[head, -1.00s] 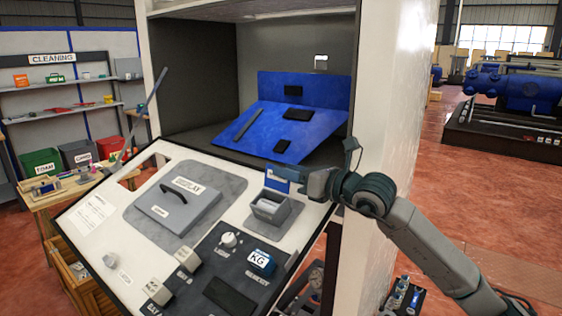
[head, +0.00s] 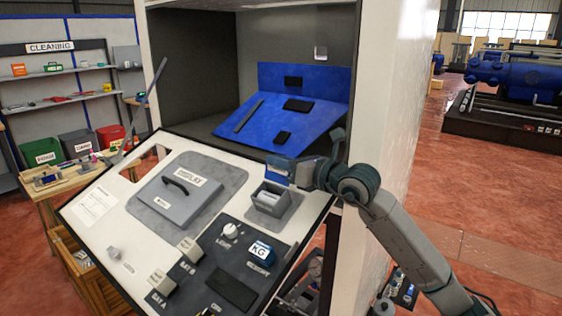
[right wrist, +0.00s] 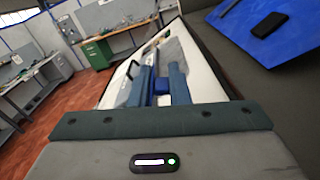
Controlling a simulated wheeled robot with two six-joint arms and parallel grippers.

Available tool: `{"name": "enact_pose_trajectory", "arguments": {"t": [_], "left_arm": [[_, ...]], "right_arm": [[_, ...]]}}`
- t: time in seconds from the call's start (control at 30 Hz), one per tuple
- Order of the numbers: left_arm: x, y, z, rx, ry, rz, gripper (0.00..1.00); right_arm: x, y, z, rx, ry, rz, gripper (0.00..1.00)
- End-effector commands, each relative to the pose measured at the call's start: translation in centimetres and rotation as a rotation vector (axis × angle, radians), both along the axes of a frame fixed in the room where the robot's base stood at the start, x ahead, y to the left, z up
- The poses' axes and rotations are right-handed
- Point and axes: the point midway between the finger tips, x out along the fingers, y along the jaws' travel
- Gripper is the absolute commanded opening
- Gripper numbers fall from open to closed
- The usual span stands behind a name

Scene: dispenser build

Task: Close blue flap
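A small blue flap (head: 280,169) stands raised above the grey open-topped box (head: 270,202) on the tilted white panel. My right gripper (head: 298,173) is at the flap's right side; its fingertips are hard to make out in the head view. In the right wrist view my two gripper fingers (right wrist: 161,75) stand apart, with a blue piece (right wrist: 161,88) showing between them. I cannot tell whether they touch it. A large blue sloped board (head: 300,115) with dark pads lies inside the cabinet; it also shows in the right wrist view (right wrist: 250,35). My left gripper is not in view.
The white panel (head: 95,205) carries a grey lid with a handle (head: 182,192), a white knob (head: 230,231) and a blue KG block (head: 260,250). The cabinet's white side wall (head: 395,100) stands close behind my right arm. Open floor lies to the right.

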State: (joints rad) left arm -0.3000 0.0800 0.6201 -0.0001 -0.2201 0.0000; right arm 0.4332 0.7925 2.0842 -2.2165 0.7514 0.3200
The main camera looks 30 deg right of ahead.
Motion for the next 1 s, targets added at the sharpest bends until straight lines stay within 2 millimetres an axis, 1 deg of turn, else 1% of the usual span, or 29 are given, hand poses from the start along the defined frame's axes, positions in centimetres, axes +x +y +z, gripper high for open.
{"name": "enact_pose_trajectory", "arguments": {"t": [0.67,0.87,1.0], "left_arm": [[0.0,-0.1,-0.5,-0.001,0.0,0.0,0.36],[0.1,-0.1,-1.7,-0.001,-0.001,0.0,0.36],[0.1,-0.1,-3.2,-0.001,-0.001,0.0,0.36]], "right_arm": [[0.0,0.1,0.0,-0.026,-0.011,-0.001,0.0],[-0.2,0.4,-0.1,-0.077,-0.034,0.0,0.0],[-0.3,0.8,-0.2,-0.154,-0.068,-0.001,0.0]]}}
